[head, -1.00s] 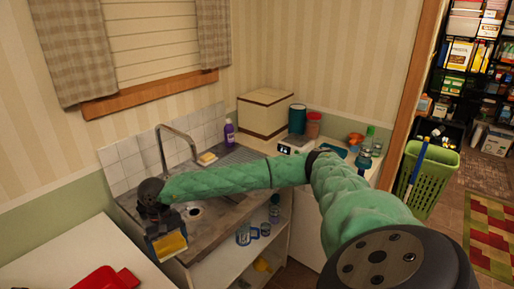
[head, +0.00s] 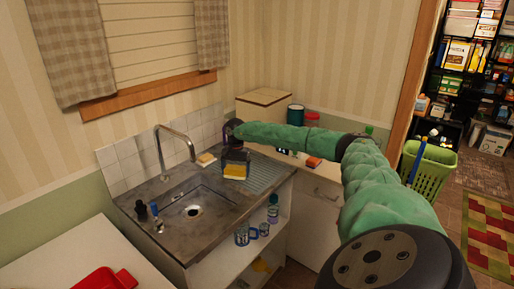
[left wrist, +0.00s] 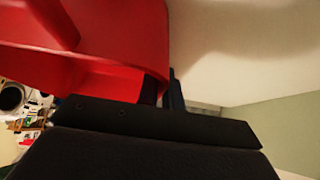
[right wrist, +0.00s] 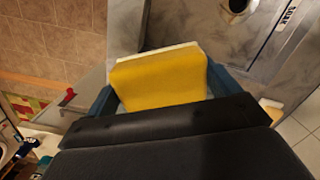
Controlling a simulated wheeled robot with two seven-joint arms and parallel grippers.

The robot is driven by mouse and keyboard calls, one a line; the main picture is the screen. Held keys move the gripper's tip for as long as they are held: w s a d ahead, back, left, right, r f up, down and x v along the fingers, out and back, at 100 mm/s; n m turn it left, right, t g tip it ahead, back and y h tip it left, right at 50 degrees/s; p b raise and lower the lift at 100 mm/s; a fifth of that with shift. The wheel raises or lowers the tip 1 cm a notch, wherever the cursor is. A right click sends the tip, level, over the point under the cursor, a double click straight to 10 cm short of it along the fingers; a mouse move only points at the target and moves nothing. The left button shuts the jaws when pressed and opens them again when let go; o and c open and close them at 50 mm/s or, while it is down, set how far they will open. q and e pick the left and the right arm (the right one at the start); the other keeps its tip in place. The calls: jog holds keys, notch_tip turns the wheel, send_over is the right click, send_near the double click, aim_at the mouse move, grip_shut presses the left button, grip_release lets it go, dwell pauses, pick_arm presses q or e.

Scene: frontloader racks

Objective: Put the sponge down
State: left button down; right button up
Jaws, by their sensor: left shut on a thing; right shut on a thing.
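My right gripper (head: 236,160) is shut on a yellow sponge (head: 235,171) with a pale layer along one edge. It holds the sponge over the right part of the sink counter, near the ribbed drainboard (head: 262,178). In the right wrist view the sponge (right wrist: 162,80) sits between the two blue-grey fingers, with floor and counter edge below. I cannot tell whether it touches the counter. My left gripper (left wrist: 165,95) is shut on a red thing (left wrist: 120,75); a red tray-like object (head: 106,279) shows at the lower left of the head view.
The metal sink (head: 200,205) with its tap (head: 175,145) lies left of the right gripper. Another sponge (head: 205,159) rests at the back of the counter. A dark bottle and blue brush stand at the sink's left. Cups and a bottle (head: 273,208) stand on the shelf below.

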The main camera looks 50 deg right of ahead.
aim_at(257, 180)
jog(key=d+m+h, duration=0.1)
jog(key=d+m, duration=0.4)
jog(key=d, duration=0.9)
jog(key=shift+s+d, duration=0.15)
jog(key=shift+s, duration=0.2)
notch_tip(257, 180, down, 10)
jog(key=shift+r, duration=0.1)
jog(key=shift+f, duration=0.25)
jog(key=o, duration=0.7)
jog(key=shift+c, duration=0.2)
jog(key=shift+r, duration=0.15)
